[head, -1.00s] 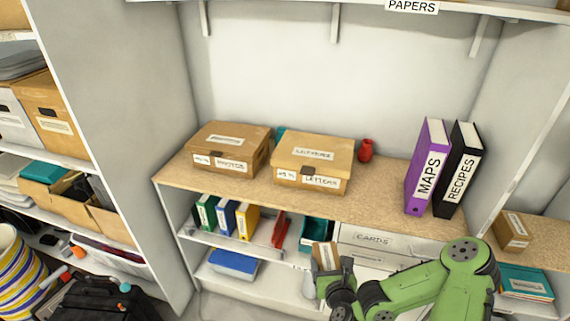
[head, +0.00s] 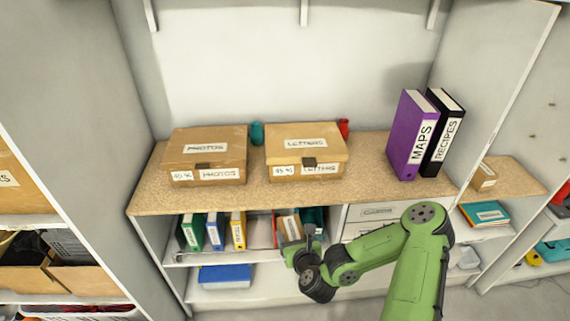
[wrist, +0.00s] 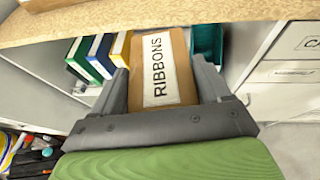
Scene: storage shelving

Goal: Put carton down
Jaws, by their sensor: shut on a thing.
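A small brown carton (wrist: 182,71) with a white label reading RIBBONS is held between the fingers of my gripper (wrist: 164,85). In the head view the carton (head: 289,227) is small, with my gripper (head: 299,247) around its lower end. The carton is tilted and in front of the opening of the compartment under the counter. In the wrist view the counter's edge crosses just beyond its top. I cannot tell whether it touches a shelf.
Green, blue and yellow binders (head: 214,231) stand on the shelf left of the carton. A teal bin (head: 314,219) and drawers (head: 372,214) are to its right. Two boxes (head: 206,156) and tall binders (head: 412,134) stand on the counter (head: 260,194).

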